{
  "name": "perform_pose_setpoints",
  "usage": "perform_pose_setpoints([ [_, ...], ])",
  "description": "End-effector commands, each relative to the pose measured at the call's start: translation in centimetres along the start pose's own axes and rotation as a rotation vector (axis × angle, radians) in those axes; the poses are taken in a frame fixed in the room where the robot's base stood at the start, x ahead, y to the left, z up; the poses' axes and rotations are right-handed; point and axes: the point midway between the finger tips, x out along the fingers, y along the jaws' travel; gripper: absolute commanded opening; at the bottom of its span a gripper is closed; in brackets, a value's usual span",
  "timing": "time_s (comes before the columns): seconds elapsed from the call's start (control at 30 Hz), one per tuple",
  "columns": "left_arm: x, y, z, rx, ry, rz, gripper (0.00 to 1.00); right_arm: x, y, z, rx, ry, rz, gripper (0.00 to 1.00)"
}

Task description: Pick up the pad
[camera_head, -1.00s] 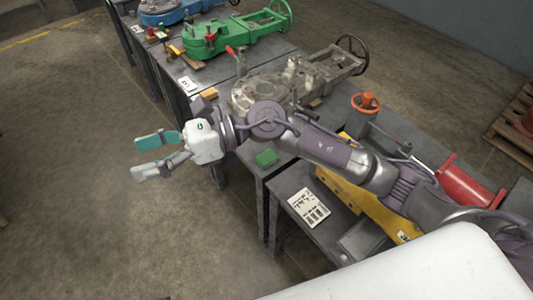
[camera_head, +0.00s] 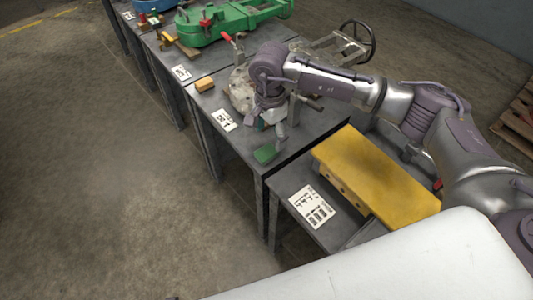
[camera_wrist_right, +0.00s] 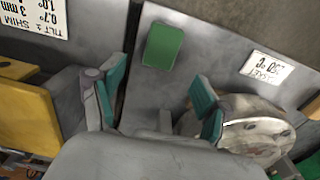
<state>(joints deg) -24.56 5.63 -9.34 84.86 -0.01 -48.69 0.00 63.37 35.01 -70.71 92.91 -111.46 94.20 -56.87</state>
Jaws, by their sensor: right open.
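A flat green pad (camera_head: 265,154) lies on the grey table near its front corner. In the wrist view the same pad (camera_wrist_right: 163,45) lies ahead of and between the two teal-lined fingers. My right gripper (camera_head: 272,128) is above the table, just behind the pad and partly hidden by its own wrist. In the wrist view my right gripper (camera_wrist_right: 156,95) is open with its fingers well apart and nothing between them. My left gripper is not in view.
A metal fixture (camera_head: 241,92) with a handwheel stands close to my right gripper. A yellow block (camera_head: 375,175) and a printed card (camera_head: 312,207) are on the lower table. A small orange block (camera_head: 205,85) and another card (camera_head: 224,121) lie left of the fixture.

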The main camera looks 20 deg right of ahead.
Motion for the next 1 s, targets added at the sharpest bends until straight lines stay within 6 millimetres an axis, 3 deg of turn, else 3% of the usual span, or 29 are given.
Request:
perform_pose_setpoints([
  [0.27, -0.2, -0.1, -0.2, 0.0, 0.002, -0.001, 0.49, 1.9, 0.1, 0.1, 0.001, -0.002, 0.002, 0.76],
  [0.53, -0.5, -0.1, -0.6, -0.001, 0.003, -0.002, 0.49, 5.7, 0.1, 0.2, 0.0, -0.003, 0.001, 0.76],
  [0.77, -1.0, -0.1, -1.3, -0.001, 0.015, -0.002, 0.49, 6.0, 0.0, 0.2, 0.0, -0.002, -0.001, 0.76],
  [1.0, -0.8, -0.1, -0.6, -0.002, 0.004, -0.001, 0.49, 6.0, 0.0, 0.2, 0.0, -0.002, -0.001, 0.39],
])
